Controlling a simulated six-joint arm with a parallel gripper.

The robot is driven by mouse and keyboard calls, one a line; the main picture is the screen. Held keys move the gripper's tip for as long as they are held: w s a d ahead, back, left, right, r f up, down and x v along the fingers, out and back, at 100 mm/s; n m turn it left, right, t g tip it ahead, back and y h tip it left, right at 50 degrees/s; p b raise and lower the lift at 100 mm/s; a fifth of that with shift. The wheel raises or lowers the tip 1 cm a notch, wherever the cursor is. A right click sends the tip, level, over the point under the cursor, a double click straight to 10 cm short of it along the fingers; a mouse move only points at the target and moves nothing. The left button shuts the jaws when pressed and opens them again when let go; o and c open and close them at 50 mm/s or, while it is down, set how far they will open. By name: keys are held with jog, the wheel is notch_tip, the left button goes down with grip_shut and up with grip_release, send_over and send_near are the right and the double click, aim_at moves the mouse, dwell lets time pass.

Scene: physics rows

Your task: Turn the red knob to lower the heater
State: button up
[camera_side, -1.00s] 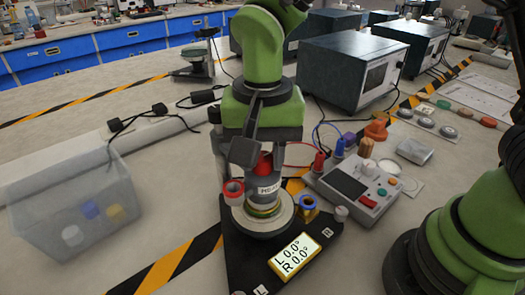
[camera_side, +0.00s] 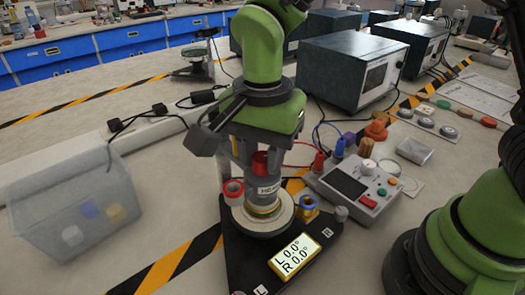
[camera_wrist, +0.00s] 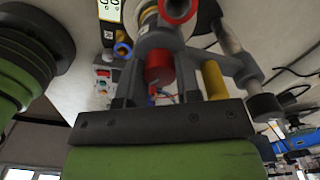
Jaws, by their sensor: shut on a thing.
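The red knob (camera_side: 261,163) is a short red cylinder on top of the grey heater (camera_side: 268,190), which carries a partly hidden label. The heater stands upright in a round pale ring on a black triangular base (camera_side: 235,253). My gripper (camera_side: 261,155) points down over it and is shut on the red knob. In the wrist view the red knob (camera_wrist: 158,68) shows between the fingers of my gripper (camera_wrist: 158,80). A yellow-framed display (camera_side: 294,254) on the base reads L 0.0° and R 0.0°. The finger contact is partly hidden.
A red ring-topped part (camera_side: 233,189) and a blue ring-topped part (camera_side: 308,203) flank the heater closely. A control box (camera_side: 355,190) with cables stands to the right. A clear bin (camera_side: 75,205) stands at the left. The bench between bin and base is clear.

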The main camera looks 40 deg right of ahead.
aim_at(265, 156)
jog(key=o, duration=0.9)
jog(key=shift+r, duration=0.1)
notch_tip(265, 156, up, 9)
jog(key=shift+r, duration=0.4)
jog(key=s+d+r+n+t, duration=0.1)
jog(key=s+d+n+t, duration=0.1)
jog(key=s+d+n, duration=0.1)
jog(key=s+d+r+n+t+y, duration=0.1)
jog(key=s+d+n+t, duration=0.1)
jog(key=s+d, duration=0.3)
jog(key=s+d+r+n+t+y, duration=0.1)
jog(key=s+d+n+t, duration=0.2)
jog(key=s+d, duration=0.1)
jog(key=shift+s+d+r+n, duration=0.15)
jog(key=shift+s+r+n, duration=0.2)
jog(key=shift+n, duration=0.05)
